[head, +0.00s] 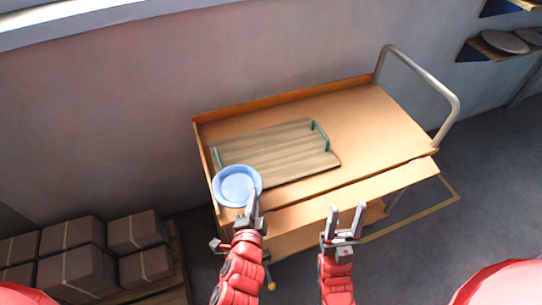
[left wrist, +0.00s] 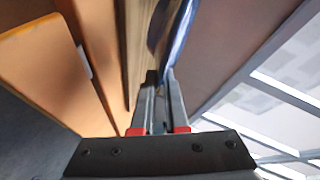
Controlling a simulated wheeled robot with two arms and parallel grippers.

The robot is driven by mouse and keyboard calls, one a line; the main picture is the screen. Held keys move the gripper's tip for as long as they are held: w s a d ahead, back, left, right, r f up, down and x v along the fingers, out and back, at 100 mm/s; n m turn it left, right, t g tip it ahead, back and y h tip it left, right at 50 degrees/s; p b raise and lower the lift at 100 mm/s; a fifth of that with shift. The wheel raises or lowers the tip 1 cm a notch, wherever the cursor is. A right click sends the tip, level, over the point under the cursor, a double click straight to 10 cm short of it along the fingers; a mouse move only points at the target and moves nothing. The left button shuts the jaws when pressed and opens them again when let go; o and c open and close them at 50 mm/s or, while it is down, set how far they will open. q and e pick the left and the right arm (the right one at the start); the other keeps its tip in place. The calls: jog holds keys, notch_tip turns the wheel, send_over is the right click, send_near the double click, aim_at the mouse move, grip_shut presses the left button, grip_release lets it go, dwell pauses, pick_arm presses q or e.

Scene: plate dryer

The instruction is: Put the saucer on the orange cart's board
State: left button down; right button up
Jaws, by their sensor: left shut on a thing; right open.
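The blue saucer (head: 238,184) is held by my left gripper (head: 252,200), which is shut on its near right rim. In the head view the saucer overlaps the near left corner of the wooden board (head: 275,152) on the orange cart (head: 360,116); I cannot tell whether it touches the board. In the left wrist view the saucer (left wrist: 180,35) is seen edge-on between the fingers (left wrist: 160,85), beside the board's edge (left wrist: 138,40). My right gripper (head: 345,216) is open and empty in front of the cart's near edge.
The board has a teal handle at each end (head: 320,136). The cart's metal push handle (head: 425,72) rises at the right. Stacked boxes (head: 75,255) stand at the lower left. Shelves with plates (head: 505,42) hang at the upper right. The cart's right part is clear.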

pick_arm(q)
jog(key=p, duration=0.4)
send_over(265, 171)
jog(key=shift+f, duration=0.65)
jog(key=shift+w+f+b, duration=0.1)
jog(key=shift+f+b, duration=0.3)
jog(key=shift+f, duration=1.45)
jog(key=c, duration=1.2)
grip_release()
jog(key=shift+r, duration=0.1)
